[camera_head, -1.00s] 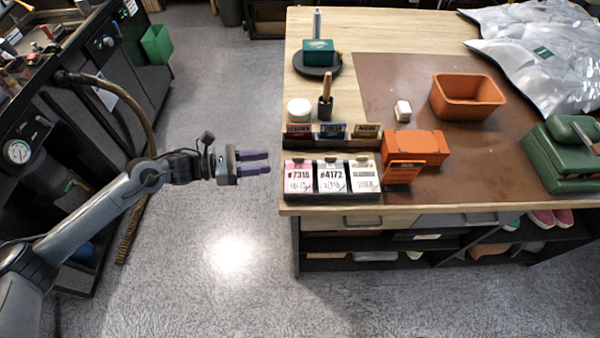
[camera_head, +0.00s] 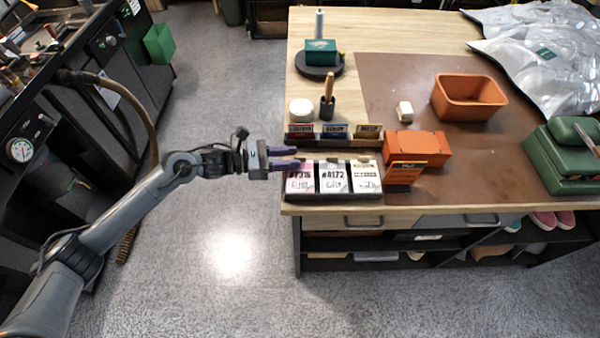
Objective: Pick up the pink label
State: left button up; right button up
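The pink label (camera_head: 300,184) is the leftmost of three tags in a dark rack (camera_head: 334,198) at the table's front left. It reads a number starting with #73, and its top is partly covered by my gripper. A grey-white label (camera_head: 333,182) marked #4172 and a cream label (camera_head: 365,179) stand beside it. My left gripper (camera_head: 296,158) comes in from the left, its purple fingers apart, tips over the upper edge of the pink label. I cannot tell whether they touch it. Nothing shows between the fingers. My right gripper is not in view.
Behind the rack is a small holder with coloured cards (camera_head: 334,132). An orange box (camera_head: 417,146) and an orange sign (camera_head: 404,174) stand to the right. A white jar (camera_head: 300,110) and a brush in a cup (camera_head: 327,104) stand behind. Open floor lies left of the table.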

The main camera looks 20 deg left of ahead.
pick_arm(q)
grip_shut()
jog(key=shift+r, duration=0.1)
dwell(0.3)
